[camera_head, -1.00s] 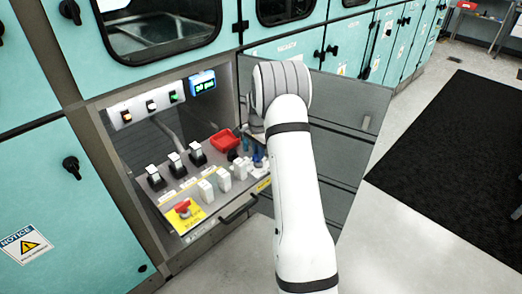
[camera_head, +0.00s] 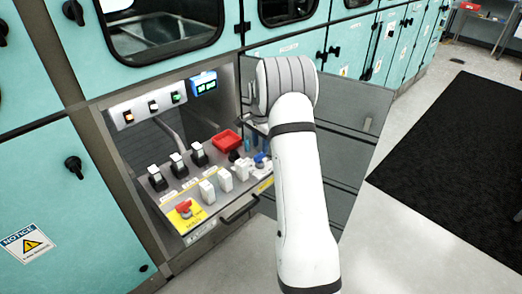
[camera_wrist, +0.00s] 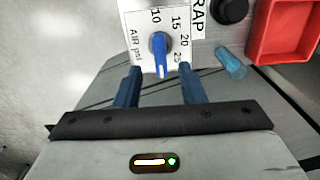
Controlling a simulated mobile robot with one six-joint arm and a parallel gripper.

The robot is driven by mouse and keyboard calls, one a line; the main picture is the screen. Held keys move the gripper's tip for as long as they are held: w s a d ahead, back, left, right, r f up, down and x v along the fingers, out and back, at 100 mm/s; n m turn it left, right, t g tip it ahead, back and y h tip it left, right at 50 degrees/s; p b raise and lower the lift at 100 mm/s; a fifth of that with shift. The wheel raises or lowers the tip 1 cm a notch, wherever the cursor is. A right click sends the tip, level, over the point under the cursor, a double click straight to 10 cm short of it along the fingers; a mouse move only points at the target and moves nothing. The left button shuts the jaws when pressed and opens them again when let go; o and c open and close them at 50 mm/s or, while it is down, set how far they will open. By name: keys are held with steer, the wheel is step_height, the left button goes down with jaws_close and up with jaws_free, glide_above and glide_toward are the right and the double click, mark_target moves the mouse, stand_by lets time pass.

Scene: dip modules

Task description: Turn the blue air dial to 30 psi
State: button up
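The blue air dial (camera_wrist: 159,52) is in the upper middle of the wrist view, on a white plate marked "AIR psi". The numbers 10, 15, 20 and 25 show around it; no 30 can be read. Its handle lies lengthwise in the picture; which end points is unclear. My gripper (camera_wrist: 161,80) is open, its two blue fingers apart and empty. The fingertips are just below the dial in the picture, one to each side. In the head view the dial (camera_head: 262,160) is at the panel's right end, with my gripper partly hidden behind my arm above it.
A red tray (camera_head: 227,140) and a black knob (camera_wrist: 231,9) are near the dial. White switches (camera_head: 225,180), black switches (camera_head: 178,165) and a red emergency button (camera_head: 184,208) share the panel. An open grey door (camera_head: 345,150) stands to the right.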

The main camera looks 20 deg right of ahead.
mark_target(260, 153)
steer(key=shift+r, duration=1.85)
steer(key=shift+r, duration=0.15)
steer(key=s+a+r+n+t+p, duration=0.1)
steer(key=s+a+r+n+p, duration=0.2)
steer(key=s+a+r+n, duration=0.7)
steer(key=s+a+r+n+p, duration=0.1)
steer(key=s+a+r+n, duration=0.1)
steer(key=s, duration=1)
steer(key=s+a+r+n+t+p, duration=0.1)
steer(key=s+a+r, duration=0.4)
steer(key=s, duration=0.8)
steer(key=shift+s+a+n+t, duration=0.3)
steer(key=shift+n, duration=0.3)
